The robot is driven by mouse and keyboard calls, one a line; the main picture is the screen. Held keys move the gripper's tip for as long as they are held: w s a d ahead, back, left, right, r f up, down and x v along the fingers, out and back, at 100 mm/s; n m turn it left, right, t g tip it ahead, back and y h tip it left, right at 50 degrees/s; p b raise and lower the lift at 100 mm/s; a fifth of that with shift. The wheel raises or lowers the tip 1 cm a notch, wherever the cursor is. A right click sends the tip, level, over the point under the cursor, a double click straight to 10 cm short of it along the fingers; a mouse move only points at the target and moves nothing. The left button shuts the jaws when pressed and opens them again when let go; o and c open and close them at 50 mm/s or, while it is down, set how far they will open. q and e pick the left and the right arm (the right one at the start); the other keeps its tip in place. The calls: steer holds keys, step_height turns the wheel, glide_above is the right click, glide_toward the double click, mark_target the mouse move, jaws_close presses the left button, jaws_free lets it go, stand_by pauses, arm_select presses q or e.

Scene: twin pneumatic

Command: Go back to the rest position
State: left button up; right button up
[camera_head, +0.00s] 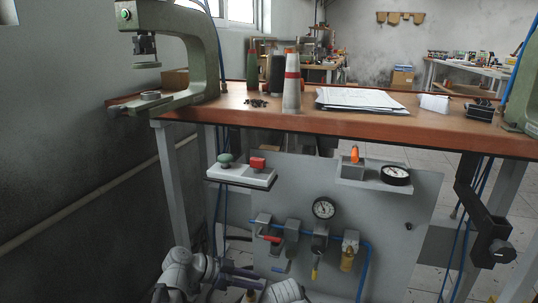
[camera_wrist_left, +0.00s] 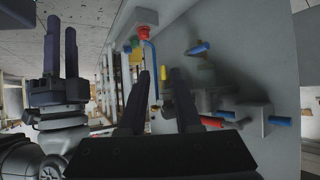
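My left gripper (camera_head: 240,273) is low in front of the grey panel, at the bottom of the head view. In the left wrist view its two dark fingers (camera_wrist_left: 160,100) stand apart with nothing between them. My right gripper (camera_wrist_left: 62,55) shows at the left of the wrist view, its two fingers parallel with a gap between them and nothing held. In the head view only part of my right arm shows at the bottom edge. The grey panel (camera_head: 405,215) carries a gauge (camera_head: 324,208), a red-handled valve (camera_head: 272,238) and a brass fitting (camera_head: 348,252).

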arm_select(q)
steer(key=s+r+n+g+y+p, duration=0.1)
steer(key=s+r+n+y+p, duration=0.2)
steer(key=r+p, duration=1.1)
steer(key=s+r+n+g+y+p, duration=0.1)
steer(key=s+r+n+y+p, duration=0.3)
steer(key=r+p, duration=1)
steer(key=s+a+r+n+g+y+p, duration=0.1)
steer(key=s+r+n+y+p, duration=0.3)
steer(key=r+p, duration=0.9)
steer(key=s+y+p, duration=0.1)
steer(key=s+p, duration=0.2)
steer(key=p, duration=0.7)
steer(key=shift+s+r+y, duration=0.3)
steer(key=shift+s+r, duration=0.05)
steer(key=shift+r, duration=0.05)
